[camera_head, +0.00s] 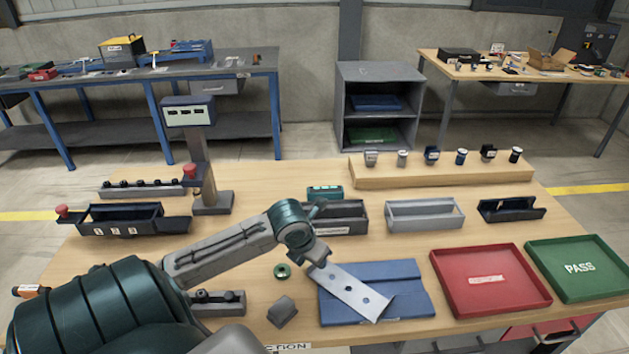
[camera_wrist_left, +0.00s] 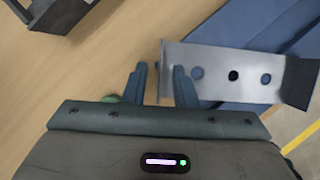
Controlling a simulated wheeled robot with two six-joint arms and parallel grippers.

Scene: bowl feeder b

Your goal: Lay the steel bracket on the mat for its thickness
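The steel bracket (camera_head: 348,288), a long flat plate with holes and a bent-up end, lies slantwise over the left part of the blue mat (camera_head: 410,282). In the left wrist view the bracket (camera_wrist_left: 215,68) stretches right from my fingers, with the mat (camera_wrist_left: 250,30) behind it. My left gripper (camera_head: 318,258) is at the bracket's far-left end. In the left wrist view its fingers (camera_wrist_left: 160,85) stand apart with the bracket's end edge between them, and a gap shows beside the left finger. Whether the bracket rests fully flat is unclear. My right gripper is out of view.
A red tray (camera_head: 441,289) and a green PASS tray (camera_head: 615,290) stand right of the mat. A green ring (camera_head: 282,271) and a grey block (camera_head: 283,311) lie left of it. Several bins, including a grey one (camera_head: 425,216), stand behind. A gauge stand (camera_head: 200,160) is at back left.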

